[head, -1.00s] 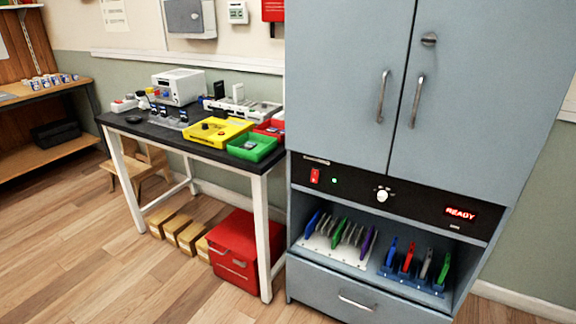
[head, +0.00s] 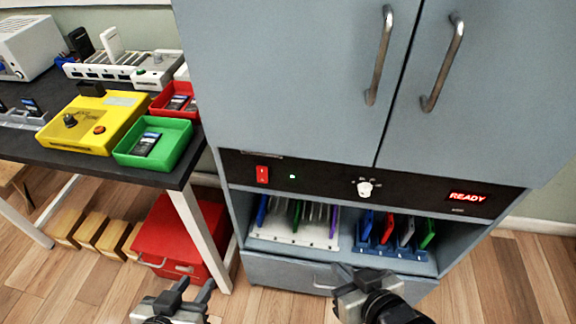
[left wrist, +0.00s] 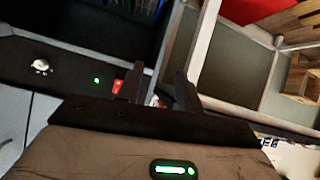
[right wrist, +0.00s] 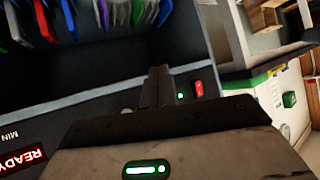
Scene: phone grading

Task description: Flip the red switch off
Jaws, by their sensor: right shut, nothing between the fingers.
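The red switch (head: 262,174) sits at the left end of the black control panel (head: 330,180) on the grey cabinet. A lit green lamp (head: 292,176) is just right of it. The switch also shows in the left wrist view (left wrist: 117,87) and in the right wrist view (right wrist: 199,89). I cannot tell its rocker position. My left gripper (head: 196,284) is open and empty, low in front of the red box and apart from the switch. My right gripper (head: 344,270) is shut and empty, in front of the cabinet's drawer, below and right of the switch.
The panel also has a white knob (head: 364,188) and a lit READY display (head: 467,197). Racks of coloured phones stand on the shelf below. A dark table (head: 70,155) with a green tray (head: 176,132) stands left of the cabinet, with a red box (head: 160,240) under it.

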